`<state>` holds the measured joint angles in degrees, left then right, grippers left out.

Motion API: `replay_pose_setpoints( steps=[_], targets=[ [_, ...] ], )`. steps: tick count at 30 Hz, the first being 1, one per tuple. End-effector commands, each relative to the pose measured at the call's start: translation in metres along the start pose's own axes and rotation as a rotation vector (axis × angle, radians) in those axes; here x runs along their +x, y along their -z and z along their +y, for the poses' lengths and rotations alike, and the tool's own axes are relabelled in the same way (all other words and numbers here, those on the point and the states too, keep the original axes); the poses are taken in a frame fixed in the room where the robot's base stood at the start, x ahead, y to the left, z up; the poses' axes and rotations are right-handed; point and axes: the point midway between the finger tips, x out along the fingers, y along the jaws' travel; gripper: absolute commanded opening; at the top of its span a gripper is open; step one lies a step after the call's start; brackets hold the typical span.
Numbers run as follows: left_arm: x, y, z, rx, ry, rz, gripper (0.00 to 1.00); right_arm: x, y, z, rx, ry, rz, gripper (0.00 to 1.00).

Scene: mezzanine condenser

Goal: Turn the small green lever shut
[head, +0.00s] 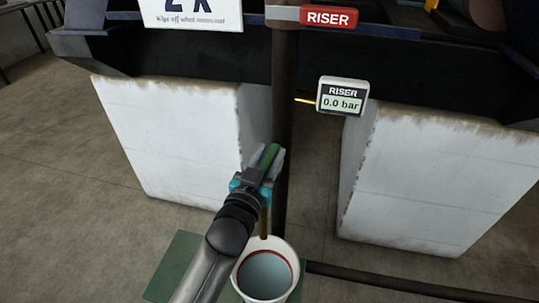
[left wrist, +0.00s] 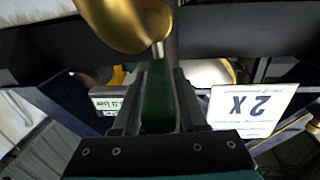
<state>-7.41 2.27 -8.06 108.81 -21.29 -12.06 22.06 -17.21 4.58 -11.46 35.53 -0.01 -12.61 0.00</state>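The small green lever (head: 268,157) is at the dark vertical riser pipe (head: 285,90), low between two white blocks. My left gripper (head: 266,163) is at the lever, with one finger on each side. In the left wrist view the green lever (left wrist: 158,98) fills the gap between the fingers (left wrist: 158,85), and the gripper looks shut on it. A brass-coloured valve body (left wrist: 125,22) is just beyond the fingertips there. The valve body is mostly hidden behind my gripper in the head view. My right gripper is not in view.
A white bucket (head: 240,283) with greyish contents stands below a thin brass spout (head: 263,222). A RISER gauge (head: 342,97) reads 0.0 bar. A red RISER tag (head: 329,18) is above. White blocks (head: 170,140) stand either side; a low pipe (head: 410,286) runs right.

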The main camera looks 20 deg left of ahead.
Motion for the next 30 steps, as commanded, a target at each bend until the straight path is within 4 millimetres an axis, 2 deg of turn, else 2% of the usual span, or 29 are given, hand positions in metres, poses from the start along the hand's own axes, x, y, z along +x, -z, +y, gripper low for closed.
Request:
replay_pose_setpoints(
  steps=[1, 9, 11, 30],
  targets=[
    [-0.0001, 0.0000, -0.0001, 0.000, 0.000, 0.000, 0.35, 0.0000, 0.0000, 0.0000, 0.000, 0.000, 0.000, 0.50],
    [-0.0002, 0.0000, 0.0000, 0.000, 0.000, 0.000, 0.05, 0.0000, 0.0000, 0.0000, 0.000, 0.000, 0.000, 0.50],
    [-0.0002, 0.0000, 0.0000, 0.000, 0.000, 0.000, 0.00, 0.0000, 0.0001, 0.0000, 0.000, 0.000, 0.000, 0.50],
    [-0.0003, 0.0000, 0.0001, 0.000, 0.000, 0.000, 0.00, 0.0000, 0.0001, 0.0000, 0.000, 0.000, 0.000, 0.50]
  ],
)
